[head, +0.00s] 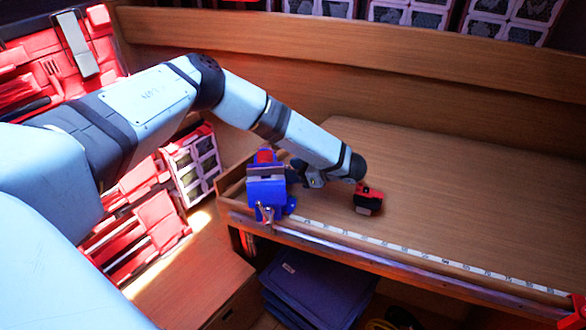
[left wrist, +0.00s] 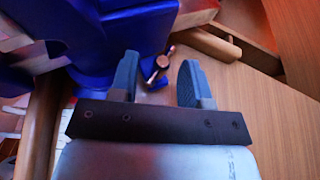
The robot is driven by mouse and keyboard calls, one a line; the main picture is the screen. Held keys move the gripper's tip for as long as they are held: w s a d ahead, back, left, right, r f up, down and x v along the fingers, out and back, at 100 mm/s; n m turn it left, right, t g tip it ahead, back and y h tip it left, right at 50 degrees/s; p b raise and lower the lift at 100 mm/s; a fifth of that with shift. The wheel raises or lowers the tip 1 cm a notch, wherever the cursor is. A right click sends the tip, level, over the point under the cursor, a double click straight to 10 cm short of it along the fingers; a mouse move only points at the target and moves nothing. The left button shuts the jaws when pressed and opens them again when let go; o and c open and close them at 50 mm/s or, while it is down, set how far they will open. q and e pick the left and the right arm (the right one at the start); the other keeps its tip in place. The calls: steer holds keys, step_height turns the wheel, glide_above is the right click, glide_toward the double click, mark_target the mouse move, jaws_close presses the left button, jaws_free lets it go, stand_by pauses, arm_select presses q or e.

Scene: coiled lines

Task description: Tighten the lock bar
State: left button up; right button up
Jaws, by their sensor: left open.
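A blue vise (head: 266,190) stands at the near left corner of the wooden bench. Its blue body (left wrist: 125,35) fills the upper left of the left wrist view. A small dark lock bar with copper-coloured ends (left wrist: 158,68) sits low at the vise's side. My left gripper (left wrist: 158,62) is open, and the bar shows between its two fingers in that view. I cannot tell whether either finger touches it. In the head view the gripper is beside the vise, mostly hidden behind it and my wrist. My right gripper is not in view.
A red and black object (head: 368,200) lies on the bench (head: 450,190) just right of my left wrist. A measuring strip (head: 400,250) runs along the front edge. Blue folded items (head: 315,285) lie below, and red tool panels (head: 130,220) stand left.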

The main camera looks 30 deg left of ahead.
arm_select(q)
steer(key=shift+a+f, duration=0.2)
steer(key=shift+c, duration=0.3)
jaws_close()
steer(key=shift+r, duration=0.1)
stand_by(0.7)
steer(key=shift+o, duration=0.3)
jaws_free()
steer(key=v, duration=0.7)
steer(key=shift+d+r+b, duration=0.1)
steer(key=shift+d+b, duration=0.15)
steer(key=shift+b, duration=0.1)
